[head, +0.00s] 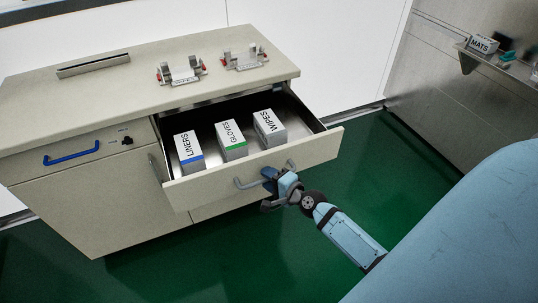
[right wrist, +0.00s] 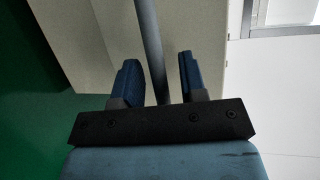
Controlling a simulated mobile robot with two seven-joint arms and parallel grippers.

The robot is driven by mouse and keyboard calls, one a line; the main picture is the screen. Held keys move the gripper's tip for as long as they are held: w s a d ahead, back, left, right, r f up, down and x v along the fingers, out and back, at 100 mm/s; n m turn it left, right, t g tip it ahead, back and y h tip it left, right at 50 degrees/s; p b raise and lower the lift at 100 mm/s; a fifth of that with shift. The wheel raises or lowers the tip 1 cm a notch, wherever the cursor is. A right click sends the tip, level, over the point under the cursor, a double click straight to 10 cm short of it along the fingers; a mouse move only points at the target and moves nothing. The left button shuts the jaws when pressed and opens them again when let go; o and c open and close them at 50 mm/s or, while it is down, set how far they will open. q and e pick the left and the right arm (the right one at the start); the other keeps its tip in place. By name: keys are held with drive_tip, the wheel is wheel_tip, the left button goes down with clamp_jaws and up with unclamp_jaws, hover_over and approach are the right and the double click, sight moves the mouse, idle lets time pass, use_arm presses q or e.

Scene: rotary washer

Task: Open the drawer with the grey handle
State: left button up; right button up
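The drawer with the grey handle (head: 246,184) is pulled well out of the cabinet in the head view, its front panel (head: 312,153) standing clear of the body. Inside lie three boxes: LINERS (head: 190,152), GLOVES (head: 231,141) and WIPES (head: 269,129). My right gripper (head: 270,180) is at the right part of the handle. In the right wrist view the grey handle bar (right wrist: 150,45) passes between the two blue fingers (right wrist: 158,80), with a gap visible beside the bar, so the fingers look open around it. My left gripper is out of view.
A second drawer with a blue handle (head: 72,157) is shut at the left. Two metal fixtures (head: 181,73) and a metal strip (head: 93,65) sit on the countertop (head: 40,105). Green floor (head: 330,200) is clear before the drawer.

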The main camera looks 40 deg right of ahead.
drive_tip(key=shift+s, duration=0.1)
drive_tip(key=b+v, duration=0.1)
drive_tip(key=v, duration=1.2)
drive_tip(key=shift+s+b, duration=0.3)
drive_tip(key=shift+b, duration=0.05)
drive_tip(key=shift+d, duration=0.1)
